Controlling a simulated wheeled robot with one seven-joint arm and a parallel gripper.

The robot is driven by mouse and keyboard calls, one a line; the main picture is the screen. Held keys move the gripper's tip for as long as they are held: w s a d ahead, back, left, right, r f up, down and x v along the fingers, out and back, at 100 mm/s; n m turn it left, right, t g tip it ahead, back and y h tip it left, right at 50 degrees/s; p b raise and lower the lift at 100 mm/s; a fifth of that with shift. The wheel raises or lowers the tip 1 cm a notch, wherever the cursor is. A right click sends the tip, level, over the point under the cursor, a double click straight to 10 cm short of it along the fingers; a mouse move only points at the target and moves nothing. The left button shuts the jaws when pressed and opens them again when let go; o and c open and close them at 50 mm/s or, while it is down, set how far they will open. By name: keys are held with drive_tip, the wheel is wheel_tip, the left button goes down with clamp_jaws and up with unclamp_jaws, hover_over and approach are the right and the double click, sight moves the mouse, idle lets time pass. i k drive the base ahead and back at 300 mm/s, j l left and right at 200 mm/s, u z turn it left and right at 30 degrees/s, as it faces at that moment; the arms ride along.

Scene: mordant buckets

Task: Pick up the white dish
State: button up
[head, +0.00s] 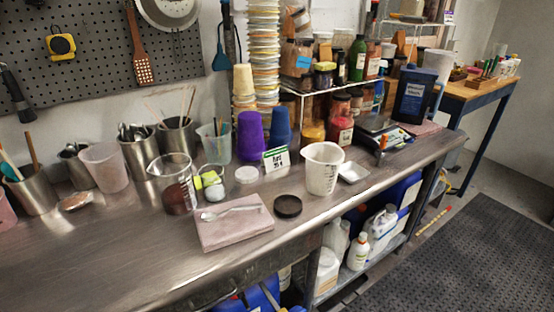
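My gripper is not in view.
A black round lid (288,206) and a folded pinkish cloth with a spoon (233,220) lie in front. A white round lid (247,174), a glass beaker (174,185) and a small sign (275,160) stand left. Bare bench lies right of the dish.

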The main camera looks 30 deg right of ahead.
sight(351, 171)
drive_tip(key=i+l, duration=0.1)
drive_tip(key=l, duration=1.45)
drive_tip(key=i+l, duration=0.15)
drive_tip(key=l, duration=0.65)
